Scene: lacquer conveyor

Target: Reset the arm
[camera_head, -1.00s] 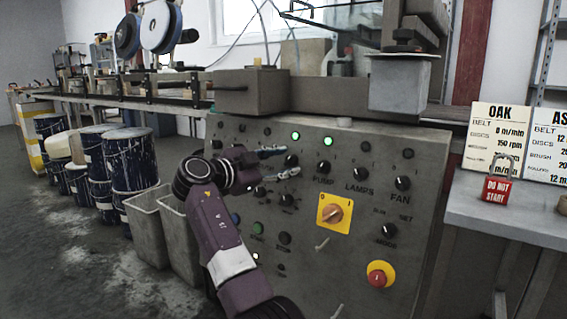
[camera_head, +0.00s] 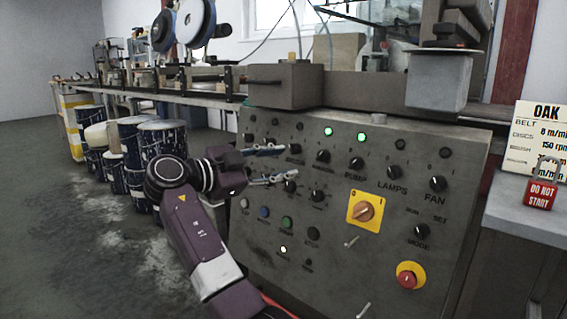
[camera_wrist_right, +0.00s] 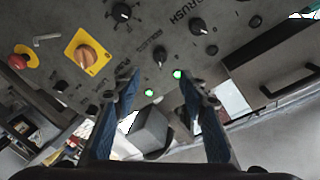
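My right arm comes up from the bottom of the head view, with its right gripper (camera_head: 290,161) in front of the grey control panel (camera_head: 335,205). Its two fingers are spread apart with nothing between them. In the wrist view the open fingers (camera_wrist_right: 159,77) frame two lit green lamps on the panel, which appears upside down there. In the head view the fingertips overlap knobs in the panel's upper left; I cannot tell whether they touch. My left gripper is not in view.
The panel carries several black knobs, an orange rotary switch (camera_head: 364,209) on a yellow plate and a red stop button (camera_head: 408,279). A red padlock tag (camera_head: 541,190) and an OAK sign (camera_head: 533,138) stand on the right table. Paint buckets (camera_head: 160,150) stand left; floor is open farther left.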

